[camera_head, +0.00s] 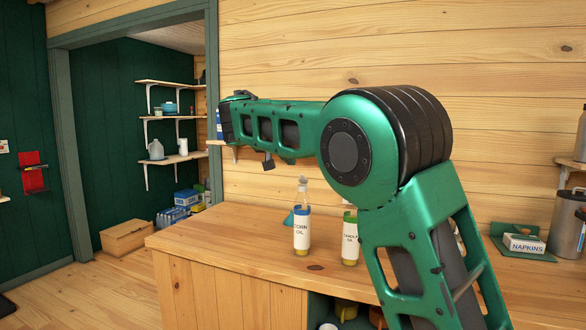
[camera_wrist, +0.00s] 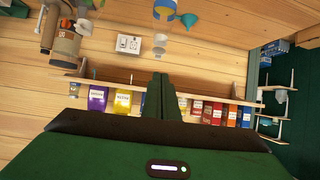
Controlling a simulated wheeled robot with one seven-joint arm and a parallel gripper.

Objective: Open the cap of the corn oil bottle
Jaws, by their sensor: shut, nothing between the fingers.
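The corn oil bottle (camera_head: 302,236) stands upright on the wooden counter (camera_head: 225,222) in the head view, with a white label, a blue band and a clear top. In the wrist view, which looks upside down, a blue-banded clear bottle (camera_wrist: 164,13) at the top edge appears to be the same one, its neck pointing down the picture. My gripper (camera_wrist: 162,78) shows in the wrist view as two dark fingers pressed together, with nothing between them. It is apart from the bottle. In the head view my arm hides the gripper's fingers.
A canola oil bottle (camera_head: 350,240) stands just right of the corn oil bottle. A teal funnel (camera_wrist: 190,20) is beside the corn oil bottle. A shelf (camera_wrist: 225,101) with several coloured boxes is on the wall. A napkins box (camera_head: 523,243) lies at the right.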

